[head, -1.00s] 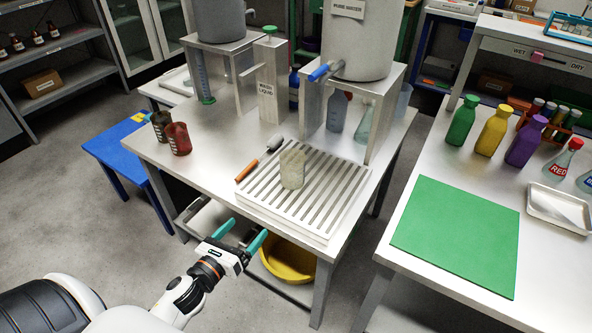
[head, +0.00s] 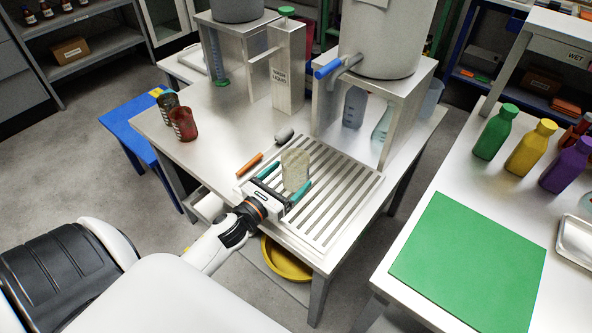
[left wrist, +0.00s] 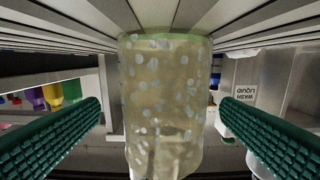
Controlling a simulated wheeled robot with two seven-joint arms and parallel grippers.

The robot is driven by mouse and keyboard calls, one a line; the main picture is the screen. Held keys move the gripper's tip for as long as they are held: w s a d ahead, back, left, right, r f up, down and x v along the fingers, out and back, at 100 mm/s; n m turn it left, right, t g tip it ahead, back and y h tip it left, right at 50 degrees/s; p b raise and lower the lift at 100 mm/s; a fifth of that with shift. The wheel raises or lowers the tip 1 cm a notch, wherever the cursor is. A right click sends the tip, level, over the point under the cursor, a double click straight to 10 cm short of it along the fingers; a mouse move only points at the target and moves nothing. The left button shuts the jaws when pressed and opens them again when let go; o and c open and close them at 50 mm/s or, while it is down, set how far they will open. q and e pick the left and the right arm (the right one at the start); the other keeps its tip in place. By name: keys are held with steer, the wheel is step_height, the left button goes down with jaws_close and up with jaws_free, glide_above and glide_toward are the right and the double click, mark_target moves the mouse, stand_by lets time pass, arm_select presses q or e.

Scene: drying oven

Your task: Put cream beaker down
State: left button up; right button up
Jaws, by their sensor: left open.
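The cream beaker (head: 296,168), speckled with pale spots, stands upright on the slatted white drain rack (head: 345,205) in the head view. In the left wrist view the beaker (left wrist: 165,100) fills the middle, with the slats along the top of the picture. My left gripper (head: 283,184) is open at the near side of the beaker, its green fingers on either side of it. The wrist view shows gaps between both fingers and the beaker. My right gripper is not in view.
An orange-handled brush (head: 250,164) lies beside the rack's left edge. Two dark red and brown beakers (head: 183,124) stand at the table's left. The wash liquid dispenser (head: 288,70) and a tank stand (head: 400,105) are behind. A green mat (head: 470,255) lies bare on the right table.

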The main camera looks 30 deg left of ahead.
mark_target(303, 162)
arm_select(q)
steer(key=w+p, duration=0.1)
steer(key=w, duration=0.4)
steer(key=shift+r, duration=0.2)
steer(key=shift+w, duration=0.35)
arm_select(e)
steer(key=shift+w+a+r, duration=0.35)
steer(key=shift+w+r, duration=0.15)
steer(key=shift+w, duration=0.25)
arm_select(q)
steer(key=shift+c, duration=0.5)
